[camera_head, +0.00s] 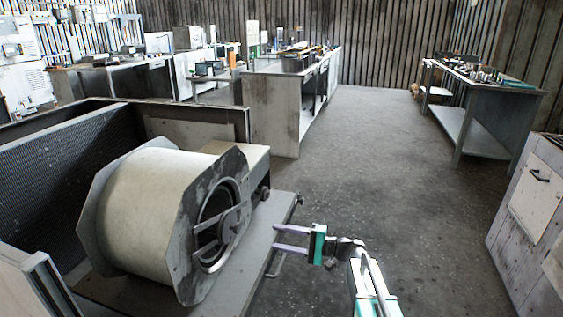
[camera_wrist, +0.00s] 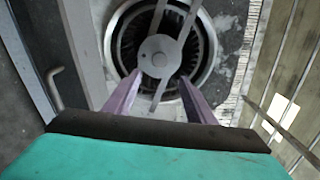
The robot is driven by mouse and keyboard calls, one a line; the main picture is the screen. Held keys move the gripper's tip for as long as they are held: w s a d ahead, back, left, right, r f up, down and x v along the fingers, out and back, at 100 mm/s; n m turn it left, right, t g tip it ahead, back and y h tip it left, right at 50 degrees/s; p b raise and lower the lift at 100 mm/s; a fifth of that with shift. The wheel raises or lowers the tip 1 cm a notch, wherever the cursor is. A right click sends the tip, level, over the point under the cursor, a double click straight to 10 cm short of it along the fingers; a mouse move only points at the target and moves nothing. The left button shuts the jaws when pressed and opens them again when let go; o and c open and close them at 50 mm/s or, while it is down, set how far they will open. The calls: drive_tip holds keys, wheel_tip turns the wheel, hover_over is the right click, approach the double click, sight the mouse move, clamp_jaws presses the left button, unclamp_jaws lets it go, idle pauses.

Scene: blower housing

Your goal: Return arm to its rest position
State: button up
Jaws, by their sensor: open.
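My gripper (camera_head: 290,238) is in the lower middle of the head view, with its two purple fingers apart and pointing left. It is empty. It is to the right of the blower housing (camera_head: 150,205), a cream drum with grey end plates. The fingers are apart from the round opening (camera_head: 218,228) in the near end plate. In the wrist view the gripper's fingers (camera_wrist: 160,95) spread at either side below the hub (camera_wrist: 160,56) of the blower wheel, which sits behind cross bars.
The blower stands in a metal frame with a ledge (camera_head: 262,240) close to my gripper. A white cabinet (camera_head: 537,190) is at the right edge. Workbenches stand at the back centre (camera_head: 275,90) and back right (camera_head: 485,125). The grey floor (camera_head: 385,160) between them is clear.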

drive_tip(key=s+a+f+g+h+p, duration=0.1)
drive_tip(key=s+f+g+h+p, duration=0.4)
drive_tip(key=s+f, duration=0.75)
drive_tip(key=s+a+f+g+h+p, duration=0.15)
drive_tip(key=s+f+p, duration=0.65)
drive_tip(key=s, duration=0.8)
drive_tip(key=s+d+f+n+g+h, duration=0.1)
drive_tip(key=s+d+f+g+h, duration=0.1)
drive_tip(key=s+d+f+h, duration=0.3)
drive_tip(key=s+d+f+n+g+h, duration=0.15)
drive_tip(key=s+d, duration=0.25)
drive_tip(key=s, duration=0.4)
drive_tip(key=s+d+f+n+h, duration=0.1)
drive_tip(key=s+d+h, duration=0.3)
drive_tip(key=d, duration=0.6)
drive_tip(key=shift+d+f+n+p, duration=0.15)
drive_tip(key=shift+f+n+p, duration=0.2)
drive_tip(key=shift+n, duration=0.5)
drive_tip(key=shift+s+r, duration=0.1)
